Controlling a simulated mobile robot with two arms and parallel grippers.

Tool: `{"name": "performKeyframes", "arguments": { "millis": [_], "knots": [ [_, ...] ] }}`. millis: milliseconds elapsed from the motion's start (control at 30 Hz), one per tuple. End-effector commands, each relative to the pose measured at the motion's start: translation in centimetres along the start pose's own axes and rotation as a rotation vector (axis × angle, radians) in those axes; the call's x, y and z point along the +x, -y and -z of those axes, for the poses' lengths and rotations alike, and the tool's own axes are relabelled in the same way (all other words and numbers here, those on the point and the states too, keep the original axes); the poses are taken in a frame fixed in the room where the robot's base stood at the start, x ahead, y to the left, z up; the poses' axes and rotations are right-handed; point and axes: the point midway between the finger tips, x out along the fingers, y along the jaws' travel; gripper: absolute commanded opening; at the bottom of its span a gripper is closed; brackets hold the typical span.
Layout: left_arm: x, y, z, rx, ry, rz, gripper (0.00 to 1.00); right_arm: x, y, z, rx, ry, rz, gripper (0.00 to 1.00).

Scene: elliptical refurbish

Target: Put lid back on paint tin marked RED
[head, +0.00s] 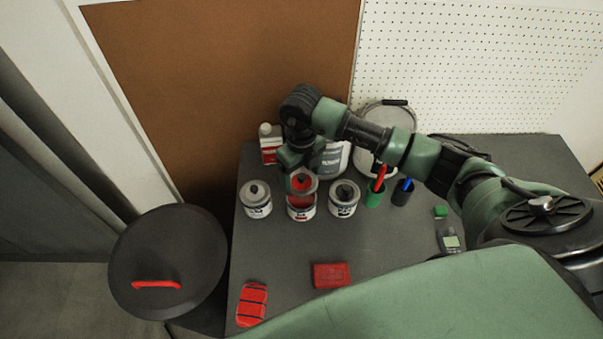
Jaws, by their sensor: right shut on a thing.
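The red paint tin (301,213) stands in the middle of a row of three tins on the grey table. Red shows at its top, below the lid. My right gripper (300,173) is above the tin and shut on a round lid (303,187), grey at the rim with red on top. The lid is over the back part of the tin's mouth; I cannot tell whether it touches the rim. The fingertips are partly hidden by my arm. My left gripper is not in view.
Lidded tins stand close on the left (257,203) and right (344,203). Behind are a red-and-white bottle (269,146) and a large pot (391,117). A red box (331,275) lies in front.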

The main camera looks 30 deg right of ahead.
Motion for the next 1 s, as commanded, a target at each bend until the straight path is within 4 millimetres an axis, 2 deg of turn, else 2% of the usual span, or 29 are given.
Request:
{"name": "performKeyframes", "arguments": {
  "millis": [600,1000],
  "knots": [
    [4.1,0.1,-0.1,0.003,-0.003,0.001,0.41,5.6,0.0,0.0,-0.004,0.0,0.001,0.39],
    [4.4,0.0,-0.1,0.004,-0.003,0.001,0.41,6.0,0.0,0.0,-0.004,0.0,0.0,0.39]
  ]
}}
